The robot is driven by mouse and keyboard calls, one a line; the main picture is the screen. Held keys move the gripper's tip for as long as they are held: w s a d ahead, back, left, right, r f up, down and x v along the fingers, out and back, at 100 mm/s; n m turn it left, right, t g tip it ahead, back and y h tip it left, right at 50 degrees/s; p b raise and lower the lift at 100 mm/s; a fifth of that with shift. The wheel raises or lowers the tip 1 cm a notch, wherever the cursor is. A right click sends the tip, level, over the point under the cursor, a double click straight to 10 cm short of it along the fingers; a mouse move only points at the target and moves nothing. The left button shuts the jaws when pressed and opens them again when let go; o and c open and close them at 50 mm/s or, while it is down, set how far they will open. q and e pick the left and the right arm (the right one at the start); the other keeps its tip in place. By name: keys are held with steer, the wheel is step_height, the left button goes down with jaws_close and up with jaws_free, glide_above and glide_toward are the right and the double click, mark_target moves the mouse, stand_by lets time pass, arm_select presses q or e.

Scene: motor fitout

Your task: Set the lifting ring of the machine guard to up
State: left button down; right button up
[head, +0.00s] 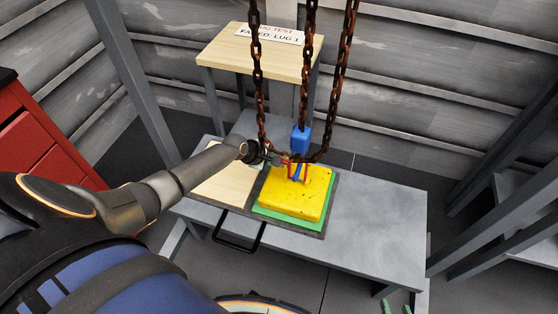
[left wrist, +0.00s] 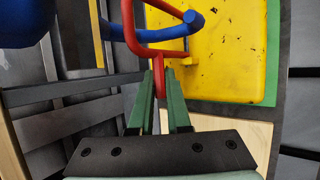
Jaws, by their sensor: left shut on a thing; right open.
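The machine guard (head: 297,196) is a yellow block on a green base, lying on a dark mat; its yellow top also fills the upper right of the left wrist view (left wrist: 232,60). A red lifting ring (head: 290,171) stands raised at the guard's far side. My left gripper (head: 279,160) is shut on red metal of the ring (left wrist: 158,78), between its green fingers (left wrist: 160,108). A blue hook (head: 301,137) hangs right at the ring; whether it passes through the ring I cannot tell. My right gripper (head: 396,308) is open and empty at the bottom edge, only its fingertips showing.
Rusty chains (head: 345,75) hang close around the guard and my left gripper. The grey table (head: 385,205) is clear on the right. A wooden stand (head: 262,60) with a sign is behind, and a red cabinet (head: 38,140) is at left.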

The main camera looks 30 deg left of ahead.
arm_select(q)
steer(key=c, duration=0.9)
jaws_free()
steer(key=shift+s+a+r+p, duration=0.1)
steer(key=shift+s+r+p, duration=0.1)
steer(key=shift+r+p, duration=0.1)
steer(key=p+v, duration=0.5)
steer(key=v, duration=0.6)
steer(key=shift+s+a+r, duration=0.1)
steer(key=shift+s+r, duration=0.15)
steer(key=shift+s, duration=0.05)
arm_select(e)
steer(key=r, duration=0.1)
steer(key=d+r, duration=0.1)
steer(key=r, duration=0.1)
steer(key=shift+s+d+r, duration=0.2)
steer(key=shift+s+r, duration=0.1)
steer(key=shift+a, duration=0.1)
